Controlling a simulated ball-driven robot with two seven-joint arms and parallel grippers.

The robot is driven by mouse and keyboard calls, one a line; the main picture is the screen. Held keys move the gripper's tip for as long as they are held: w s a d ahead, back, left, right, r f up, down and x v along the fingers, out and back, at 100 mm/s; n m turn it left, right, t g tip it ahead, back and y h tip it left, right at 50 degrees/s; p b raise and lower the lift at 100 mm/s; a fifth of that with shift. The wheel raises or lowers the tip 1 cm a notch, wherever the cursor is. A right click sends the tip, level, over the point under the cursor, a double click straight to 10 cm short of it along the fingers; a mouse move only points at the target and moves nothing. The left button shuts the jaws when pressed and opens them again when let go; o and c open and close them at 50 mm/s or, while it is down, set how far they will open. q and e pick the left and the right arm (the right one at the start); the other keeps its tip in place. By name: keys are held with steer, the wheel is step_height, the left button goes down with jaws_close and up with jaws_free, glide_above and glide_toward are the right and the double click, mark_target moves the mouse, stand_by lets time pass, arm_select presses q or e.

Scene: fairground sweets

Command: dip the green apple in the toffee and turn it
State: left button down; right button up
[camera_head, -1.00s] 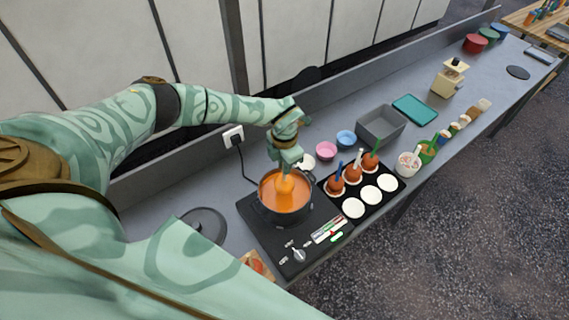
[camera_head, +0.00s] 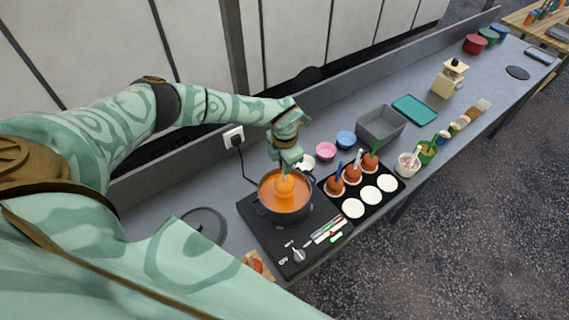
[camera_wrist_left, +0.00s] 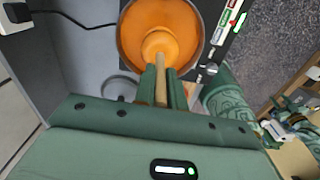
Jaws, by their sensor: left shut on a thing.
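A black pot (camera_head: 262,206) of orange toffee (camera_head: 284,205) stands on the black hob at the front. My left gripper (camera_head: 286,168) is over the pot, shut on a pale stick that points down into it. The stick shows between the fingers in the left wrist view (camera_wrist_left: 161,88). The apple (camera_head: 285,184) on its end sits in the toffee with its top showing. It also shows in the left wrist view (camera_wrist_left: 159,44), where its visible part is orange all over and no green shows. Its lower part is hidden in the toffee. My right gripper is in neither view.
A black tray (camera_head: 376,206) right of the pot holds several coated apples on sticks and white discs. Pink (camera_head: 326,151) and blue (camera_head: 346,140) bowls and a grey bin (camera_head: 381,124) stand behind. A dark lid (camera_head: 204,226) lies left of the hob (camera_head: 291,259).

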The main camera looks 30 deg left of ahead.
arm_select(q)
step_height(320, 180, up, 4)
steer(key=shift+f+p, duration=0.15)
steer(key=shift+p, duration=0.85)
steer(key=shift+r, duration=1)
